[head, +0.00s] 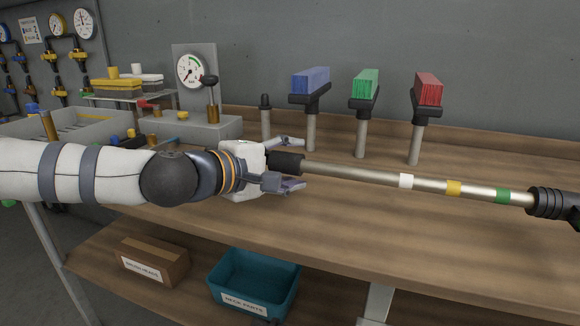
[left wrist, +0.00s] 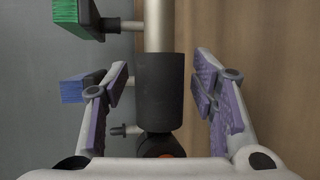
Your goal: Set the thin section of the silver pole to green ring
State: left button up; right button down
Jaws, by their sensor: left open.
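The silver pole (head: 350,174) runs across the front of the bench, with white, yellow and green rings. Its green ring (head: 505,196) is near the right end, a little left of a black ribbed collar (head: 550,203); bare silver shows between them. The pole's left end carries a black grip (head: 288,162), also in the left wrist view (left wrist: 159,90). My left gripper (head: 293,164) is open, its fingers on both sides of the black grip with gaps. In the left wrist view its purple-padded fingers (left wrist: 160,88) stand apart from the grip. My right gripper does not show.
Brushes with blue (head: 311,80), green (head: 366,83) and red (head: 428,89) bristles stand on posts behind the pole. A pressure gauge (head: 189,71) stands at back left. A teal bin (head: 250,283) and cardboard box (head: 153,260) sit on the lower shelf. The bench front is clear.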

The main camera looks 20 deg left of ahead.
aim_at(298, 167)
pick_arm(q)
grip_shut()
jog(key=shift+s+d, duration=0.1)
jog(key=shift+d, duration=1.6)
jog(key=shift+a, duration=0.1)
grip_release()
jog(key=shift+r, duration=0.1)
